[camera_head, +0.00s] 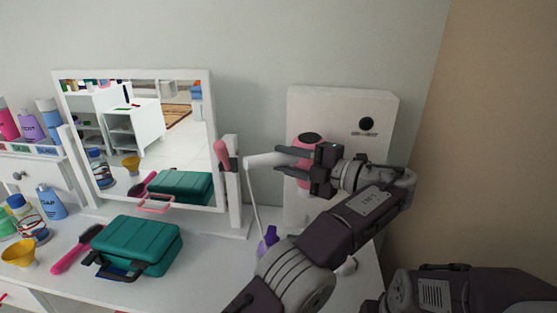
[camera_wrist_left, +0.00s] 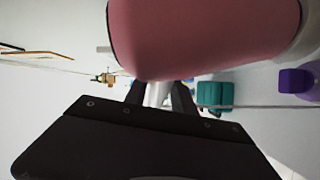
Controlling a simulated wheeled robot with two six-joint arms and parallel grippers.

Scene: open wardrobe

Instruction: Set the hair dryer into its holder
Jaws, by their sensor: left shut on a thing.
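The hair dryer has a pink body (camera_head: 304,172) with a dark rear end and a white handle (camera_head: 264,160) pointing left, with a pale cord hanging from its end. My left gripper (camera_head: 300,163) is shut on the handle and holds the dryer sideways in the air before the white wall panel (camera_head: 340,110), apparently the holder. The panel has a dark round spot; the dryer and my arm hide part of it. In the left wrist view the pink body (camera_wrist_left: 205,35) fills the top, with the white handle (camera_wrist_left: 158,94) between the fingers. My right gripper is out of view.
A white-framed mirror (camera_head: 140,130) stands on the white dressing table (camera_head: 200,255). A green case (camera_head: 140,245), a pink hairbrush (camera_head: 75,250), a yellow funnel (camera_head: 19,253) and bottles lie left. A purple bottle (camera_head: 267,242) stands below the dryer. A tan wall (camera_head: 490,130) bounds the right.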

